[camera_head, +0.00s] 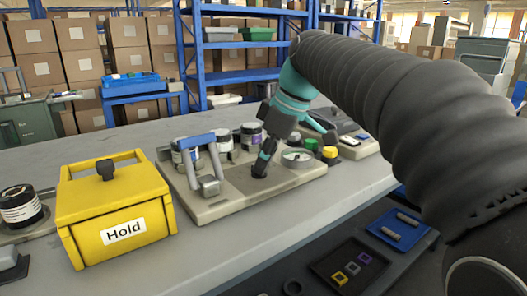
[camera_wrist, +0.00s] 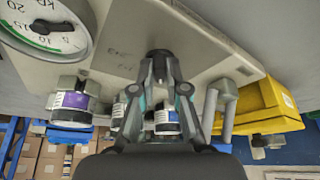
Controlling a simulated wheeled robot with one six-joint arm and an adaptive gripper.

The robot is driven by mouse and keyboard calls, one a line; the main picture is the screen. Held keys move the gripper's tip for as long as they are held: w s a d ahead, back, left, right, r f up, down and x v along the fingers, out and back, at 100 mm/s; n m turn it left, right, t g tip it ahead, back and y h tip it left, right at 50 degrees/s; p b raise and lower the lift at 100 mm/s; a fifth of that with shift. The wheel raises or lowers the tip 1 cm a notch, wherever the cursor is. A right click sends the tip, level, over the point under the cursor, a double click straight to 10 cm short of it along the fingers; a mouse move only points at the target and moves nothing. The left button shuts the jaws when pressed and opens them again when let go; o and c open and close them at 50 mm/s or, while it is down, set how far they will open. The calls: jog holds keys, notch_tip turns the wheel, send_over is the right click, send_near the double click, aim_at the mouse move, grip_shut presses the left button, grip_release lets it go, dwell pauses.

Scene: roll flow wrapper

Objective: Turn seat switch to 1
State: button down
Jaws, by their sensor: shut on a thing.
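The seat switch (camera_head: 259,172) is a small dark knob on the top of a beige panel (camera_head: 232,205). My gripper (camera_head: 264,158) comes down on it from above, with its fingers shut on the knob. In the wrist view the fingertips (camera_wrist: 160,70) close around the dark knob (camera_wrist: 160,54). Small dark markings lie on the panel beside the knob, too small to read. I cannot tell which position the switch points to, since the fingers cover much of it.
A round gauge (camera_head: 297,157) sits right of the switch and a blue-handled lever (camera_head: 203,165) left of it. Several labelled cylinders, one purple-labelled (camera_head: 251,134), stand behind. Yellow and green buttons (camera_head: 330,152) are at right. A yellow "Hold" box (camera_head: 90,220) stands at left.

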jog(key=n+p, duration=0.1)
jog(key=n+g+p, duration=0.1)
jog(key=n, duration=0.1)
jog(key=shift+w+r+n, duration=0.15)
jog(key=shift+w+n, duration=0.05)
jog(key=shift+n, duration=0.1)
jog(key=shift+w+n+g+p, duration=0.1)
jog(key=shift+n+g+p, duration=0.75)
jog(key=shift+n, duration=0.75)
jog(key=c, duration=1.2)
grip_release()
jog(key=v, duration=1.1)
jog(key=shift+w+d+r, duration=0.1)
jog(key=shift+d+r, duration=0.1)
jog(key=shift+r, duration=0.15)
